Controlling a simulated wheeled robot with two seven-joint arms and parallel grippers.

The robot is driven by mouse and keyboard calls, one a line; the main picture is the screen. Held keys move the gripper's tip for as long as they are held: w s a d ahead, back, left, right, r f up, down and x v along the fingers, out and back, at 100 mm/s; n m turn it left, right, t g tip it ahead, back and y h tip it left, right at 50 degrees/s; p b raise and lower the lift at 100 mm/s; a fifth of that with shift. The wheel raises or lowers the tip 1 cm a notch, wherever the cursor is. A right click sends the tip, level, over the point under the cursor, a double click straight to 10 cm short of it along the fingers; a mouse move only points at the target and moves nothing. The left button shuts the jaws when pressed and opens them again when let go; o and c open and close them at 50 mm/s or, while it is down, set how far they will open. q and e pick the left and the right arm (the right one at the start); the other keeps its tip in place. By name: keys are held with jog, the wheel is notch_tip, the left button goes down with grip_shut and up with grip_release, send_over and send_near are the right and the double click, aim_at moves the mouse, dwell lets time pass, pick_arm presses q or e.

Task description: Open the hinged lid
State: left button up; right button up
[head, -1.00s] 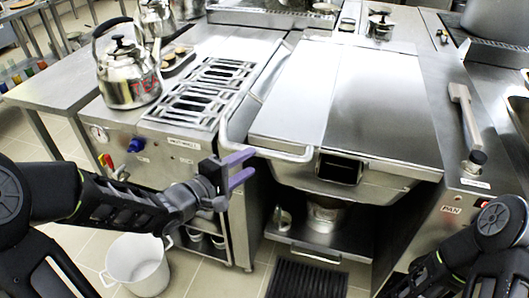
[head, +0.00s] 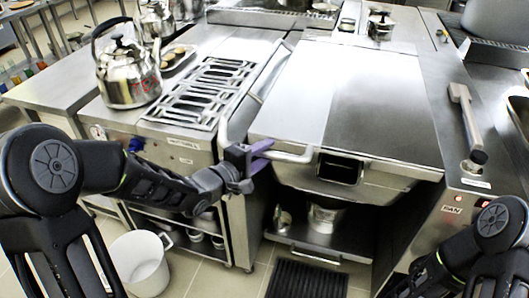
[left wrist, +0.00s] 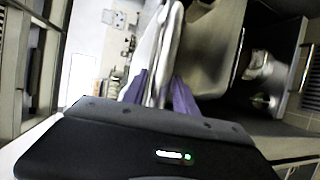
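The hinged lid (head: 385,85) is a wide flat steel cover, lying shut on the big steel pan (head: 375,182). A bar handle (head: 296,157) runs along its left side and bends round the front left corner. My left gripper (head: 261,157) has purple fingers and is at this corner of the handle. In the left wrist view the fingers (left wrist: 160,92) stand apart, one on each side of the bar (left wrist: 168,50). I cannot tell whether they touch it. Part of my right arm shows at the lower right, but its gripper cannot be made out.
A slotted grate (head: 205,92) and a kettle (head: 127,75) are on the counter at left. A lever handle (head: 467,118) is on the right counter. A white bucket (head: 140,262) stands on the floor. A shelf with pots (head: 325,218) is below the pan.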

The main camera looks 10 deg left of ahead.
pick_arm(q)
grip_shut()
dwell(1.1)
